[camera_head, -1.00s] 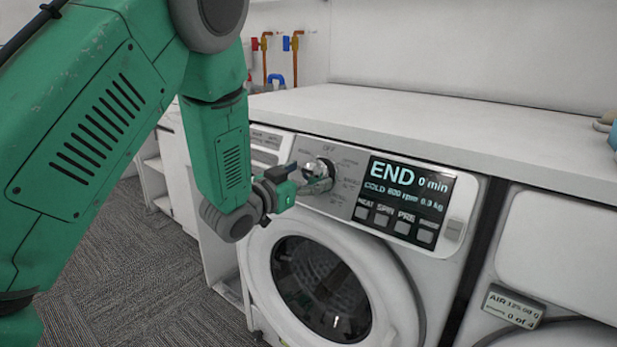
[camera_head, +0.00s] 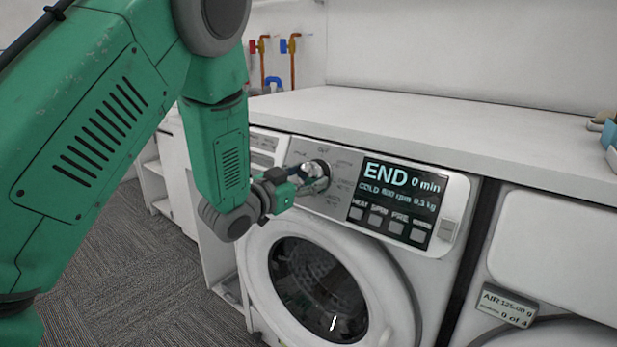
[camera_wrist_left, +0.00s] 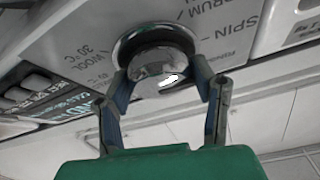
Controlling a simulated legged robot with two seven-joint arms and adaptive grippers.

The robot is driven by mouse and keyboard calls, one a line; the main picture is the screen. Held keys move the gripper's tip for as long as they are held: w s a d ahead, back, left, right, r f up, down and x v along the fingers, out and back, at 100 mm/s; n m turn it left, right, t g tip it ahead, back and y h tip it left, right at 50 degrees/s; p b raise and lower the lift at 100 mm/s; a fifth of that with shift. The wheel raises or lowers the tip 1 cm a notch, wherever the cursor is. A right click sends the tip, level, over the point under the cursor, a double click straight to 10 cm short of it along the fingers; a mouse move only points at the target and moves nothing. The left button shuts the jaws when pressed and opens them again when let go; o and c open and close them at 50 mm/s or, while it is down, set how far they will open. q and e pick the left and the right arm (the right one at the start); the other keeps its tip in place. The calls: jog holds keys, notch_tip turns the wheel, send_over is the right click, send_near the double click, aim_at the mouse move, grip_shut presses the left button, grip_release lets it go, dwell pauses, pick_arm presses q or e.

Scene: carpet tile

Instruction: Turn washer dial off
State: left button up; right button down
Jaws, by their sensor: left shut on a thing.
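The washer (camera_head: 330,245) is white with a round glass door and a lit display (camera_head: 398,198) that reads END and 0 min. Its chrome dial (camera_head: 318,170) sits left of the display on the grey panel. The dial also fills the upper middle of the left wrist view (camera_wrist_left: 156,66). My left gripper (camera_head: 312,186) is at the dial, with its two fingers (camera_wrist_left: 162,92) on either side of it, shut on it. The fingers hide part of the dial's rim. My right gripper is in neither view.
A white countertop (camera_head: 420,125) runs above the washer. A second white machine (camera_head: 545,245) with a small tag stands at the right. Pipes with red and blue valves (camera_head: 285,47) are on the back wall. Grey carpet (camera_head: 130,270) is open at lower left.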

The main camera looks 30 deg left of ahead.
pick_arm(q)
jog(key=m+h+p, duration=0.1)
jog(key=m, duration=0.2)
jog(key=m+g+h, duration=0.1)
jog(key=m, duration=0.2)
jog(key=shift+a+r+h+p, duration=0.1)
jog(key=shift+h+p, duration=0.3)
jog(key=m+g+p, duration=0.1)
jog(key=m, duration=0.1)
jog(key=m+g+h, duration=0.1)
jog(key=m, duration=0.1)
jog(key=shift+m+h+p, duration=0.3)
jog(key=shift+m+p, duration=0.1)
jog(key=m+g+p, duration=0.1)
jog(key=m, duration=0.2)
jog(key=m+g+p, duration=0.2)
jog(key=m, duration=0.1)
jog(key=shift+m+h, duration=0.3)
jog(key=shift+m+g+p, duration=0.5)
jog(key=shift+m+p, duration=0.2)
jog(key=shift+m, duration=0.4)
jog(key=shift+f+m, duration=0.2)
jog(key=shift+m, duration=0.1)
jog(key=o, duration=1.2)
jog(key=shift+c, duration=0.2)
jog(key=shift+r, duration=0.1)
jog(key=shift+r, duration=0.1)
